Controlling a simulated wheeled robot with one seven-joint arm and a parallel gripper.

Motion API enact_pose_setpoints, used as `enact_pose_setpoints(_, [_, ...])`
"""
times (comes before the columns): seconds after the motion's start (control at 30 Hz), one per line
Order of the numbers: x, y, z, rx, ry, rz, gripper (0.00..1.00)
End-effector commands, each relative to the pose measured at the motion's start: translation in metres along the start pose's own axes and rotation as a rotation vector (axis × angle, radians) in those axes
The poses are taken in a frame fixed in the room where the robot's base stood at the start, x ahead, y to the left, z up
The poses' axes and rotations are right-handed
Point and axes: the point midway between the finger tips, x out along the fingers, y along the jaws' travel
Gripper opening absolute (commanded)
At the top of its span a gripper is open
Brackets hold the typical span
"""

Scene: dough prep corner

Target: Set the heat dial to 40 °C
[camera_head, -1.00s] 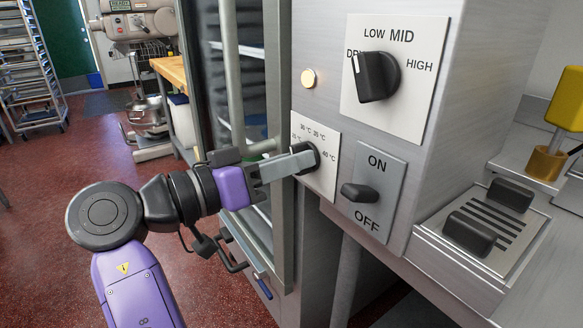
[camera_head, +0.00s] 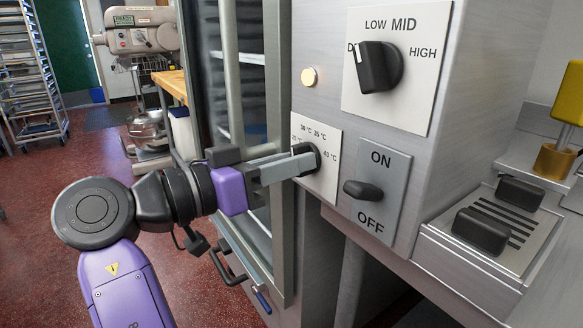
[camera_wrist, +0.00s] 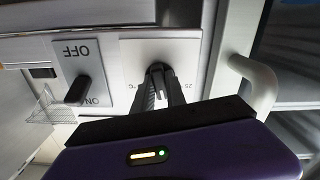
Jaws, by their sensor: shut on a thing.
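The heat dial (camera_head: 309,158) is a black knob on a white plate (camera_head: 324,182) marked in °C, with 30, 35 and 40 °C readable around its top and right. My gripper (camera_head: 300,162) reaches it from the left and is shut on the knob. In the wrist view the heat dial (camera_wrist: 157,72) sits between my gripper's fingers (camera_wrist: 158,88), which cover most of it. The knob's pointer is hidden by the fingers, so I cannot tell which mark it faces.
Above is a DRY/LOW/MID/HIGH dial (camera_head: 378,66) beside a lit round lamp (camera_head: 309,76). An ON/OFF switch (camera_head: 363,190) is close to the right. A glass door with a vertical handle (camera_head: 232,75) stands left. Two black rocker-like blocks (camera_head: 481,230) lie lower right.

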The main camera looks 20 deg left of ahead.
Motion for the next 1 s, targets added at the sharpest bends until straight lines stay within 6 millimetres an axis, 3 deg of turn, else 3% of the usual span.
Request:
enact_pose_setpoints(0.53, [-0.0017,-0.0015,0.0030,0.177,0.000,-0.003,0.00])
enact_pose_setpoints(1.0, [-0.0016,-0.0013,0.0023,0.205,-0.001,-0.002,0.00])
